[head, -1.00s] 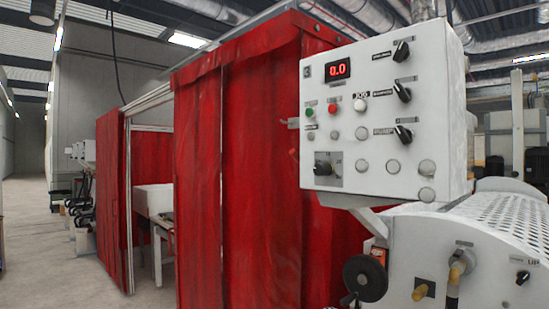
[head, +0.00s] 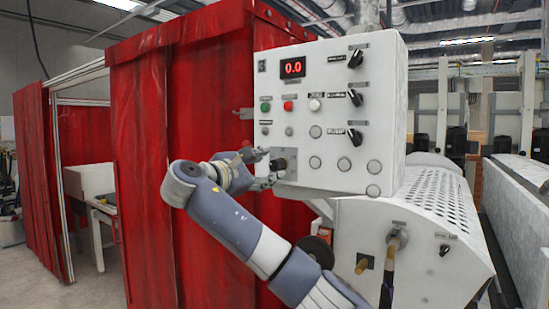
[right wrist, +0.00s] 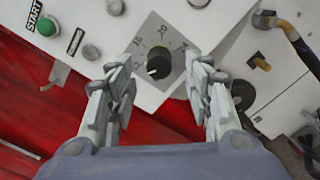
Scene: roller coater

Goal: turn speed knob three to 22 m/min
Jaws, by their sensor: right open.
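The speed knob (head: 279,164) is a black knob on a grey scale plate at the lower left of the white control panel. In the right wrist view the knob (right wrist: 158,66) sits between my fingers, slightly beyond their tips. A white mark shows on the knob's lower left side. My right gripper (head: 263,168) is open around the knob's line, with clear gaps on both sides; it also shows in the right wrist view (right wrist: 158,78). The display (head: 293,67) reads 0.0. My left gripper is out of view.
A green button (head: 266,107), a red button (head: 288,105) and several black selectors (head: 355,97) are on the same panel. A red curtain (head: 185,110) hangs behind my right arm. The perforated roller cover (head: 440,205) is below right.

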